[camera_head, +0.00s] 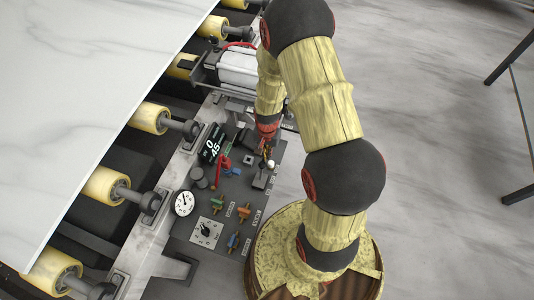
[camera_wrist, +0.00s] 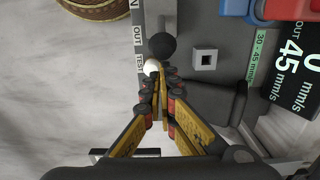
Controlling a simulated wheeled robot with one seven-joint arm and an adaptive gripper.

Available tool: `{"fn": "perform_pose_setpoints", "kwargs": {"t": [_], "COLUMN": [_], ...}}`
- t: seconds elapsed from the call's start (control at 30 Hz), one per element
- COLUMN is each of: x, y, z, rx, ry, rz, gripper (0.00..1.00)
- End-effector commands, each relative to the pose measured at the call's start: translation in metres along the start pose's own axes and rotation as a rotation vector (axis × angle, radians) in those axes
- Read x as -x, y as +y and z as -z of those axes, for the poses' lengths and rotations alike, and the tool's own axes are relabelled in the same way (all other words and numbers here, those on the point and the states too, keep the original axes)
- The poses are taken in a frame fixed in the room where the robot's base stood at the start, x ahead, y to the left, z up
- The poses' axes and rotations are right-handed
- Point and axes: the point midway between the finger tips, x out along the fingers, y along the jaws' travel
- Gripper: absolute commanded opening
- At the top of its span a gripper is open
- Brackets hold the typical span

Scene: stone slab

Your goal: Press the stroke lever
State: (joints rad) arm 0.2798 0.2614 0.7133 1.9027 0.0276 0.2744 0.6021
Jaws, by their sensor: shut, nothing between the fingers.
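A small lever with a white ball knob (camera_head: 270,164) stands on the grey control panel (camera_head: 222,236). I take it to be the stroke lever. In the wrist view its white knob (camera_wrist: 152,67) is right at my fingertips, beside a black ball (camera_wrist: 162,45). My gripper (camera_wrist: 160,88) is shut and empty, with its tips converging just below the white knob. Whether they touch the knob I cannot tell. In the head view my gripper (camera_head: 267,147) points down just above the knob. The lever's shaft is mostly hidden by the fingers.
A red handle (camera_head: 223,166), a dial gauge (camera_head: 184,203), a rotary knob (camera_head: 206,230) and several coloured valves (camera_head: 244,211) crowd the panel. A digital display (camera_head: 212,146) stands behind. The marble slab (camera_head: 80,90) rests on yellow rollers (camera_head: 150,117) at left.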

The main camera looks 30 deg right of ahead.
Motion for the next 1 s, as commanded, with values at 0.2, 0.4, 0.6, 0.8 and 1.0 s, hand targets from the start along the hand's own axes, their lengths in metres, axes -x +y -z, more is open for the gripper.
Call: {"fn": "perform_pose_setpoints", "kwargs": {"t": [0.2, 0.4, 0.6, 0.8, 1.0], "x": [0.007, 0.017, 0.023, 0.025, 0.024], "y": [0.000, 0.000, 0.000, 0.000, 0.001], "z": [-0.006, -0.019, -0.040, -0.060, -0.075], "rx": [0.001, 0.002, 0.002, 0.001, 0.002], "ry": [-0.001, -0.001, -0.001, -0.001, -0.002], "rz": [-0.001, -0.001, -0.001, -0.001, -0.002], "gripper": [0.00, 0.00, 0.00, 0.00, 0.00]}}
